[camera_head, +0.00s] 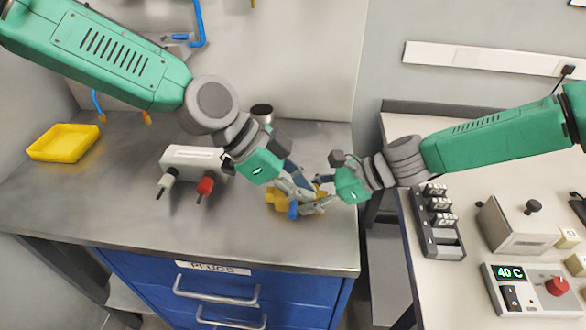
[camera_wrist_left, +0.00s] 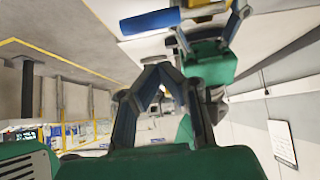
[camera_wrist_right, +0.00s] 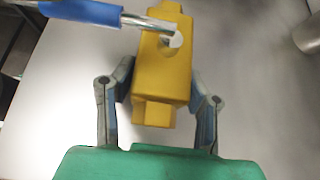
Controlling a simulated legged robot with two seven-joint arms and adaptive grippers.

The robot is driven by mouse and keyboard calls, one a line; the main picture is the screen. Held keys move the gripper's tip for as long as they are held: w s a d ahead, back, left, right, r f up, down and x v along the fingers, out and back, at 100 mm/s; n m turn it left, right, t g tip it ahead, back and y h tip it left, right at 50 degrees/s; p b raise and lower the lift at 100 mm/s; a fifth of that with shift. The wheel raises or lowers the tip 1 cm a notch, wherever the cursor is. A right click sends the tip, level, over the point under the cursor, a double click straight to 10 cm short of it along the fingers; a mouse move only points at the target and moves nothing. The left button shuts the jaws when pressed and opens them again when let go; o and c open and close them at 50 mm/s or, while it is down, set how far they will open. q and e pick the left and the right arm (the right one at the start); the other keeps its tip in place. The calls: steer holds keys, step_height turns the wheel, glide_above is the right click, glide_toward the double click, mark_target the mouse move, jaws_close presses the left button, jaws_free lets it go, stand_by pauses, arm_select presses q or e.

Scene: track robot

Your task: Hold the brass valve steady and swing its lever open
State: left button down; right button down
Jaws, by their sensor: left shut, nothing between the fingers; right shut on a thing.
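The brass valve (camera_head: 279,198) is a yellow body low over the grey bench near its right front edge. In the right wrist view the valve (camera_wrist_right: 163,75) sits between the fingers of my right gripper (camera_wrist_right: 160,105), which is shut on it. Its lever, with a blue sleeve (camera_wrist_right: 80,11), points left, crosswise to the body. The sleeve also shows in the head view (camera_head: 293,210), pointing to the front. My left gripper (camera_wrist_left: 157,70) is shut and empty, beside the valve, with the blue sleeve (camera_wrist_left: 150,21) beyond its fingertips. Whether it touches the lever I cannot tell.
A white box (camera_head: 193,158) with red and white plugs stands left of the valve. A metal cup (camera_head: 262,112) is behind, a yellow tray (camera_head: 64,142) far left. The right bench holds a block rack (camera_head: 437,222) and a temperature unit (camera_head: 535,289). The bench's left front is clear.

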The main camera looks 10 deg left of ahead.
mark_target(292, 205)
arm_select(q)
steer(key=shift+a+f, duration=0.9)
steer(key=shift+f, duration=0.15)
steer(key=shift+a+m+g, duration=0.35)
steer(key=shift+m+g, duration=0.25)
steer(key=shift+m, duration=0.2)
steer(key=shift+w+a+m+g, duration=0.2)
steer(key=shift+a+m+g, duration=0.55)
steer(key=shift+m, duration=0.35)
steer(key=m+g, duration=0.1)
steer(key=a+m+g+y, duration=0.1)
steer(key=m, duration=0.1)
steer(key=shift+w+a+m+y, duration=0.25)
steer(key=shift+w+m+y, duration=0.05)
steer(key=shift+w, duration=0.1)
steer(key=m+g, duration=0.1)
steer(key=w+a+m+g+y, duration=0.1)
steer(key=shift+m+y, duration=0.3)
steer(key=m+y, duration=0.1)
steer(key=w+a+m+g+y, duration=0.1)
steer(key=m, duration=0.1)
steer(key=shift+w+a+m, duration=0.1)
steer(key=shift+w+m, duration=0.2)
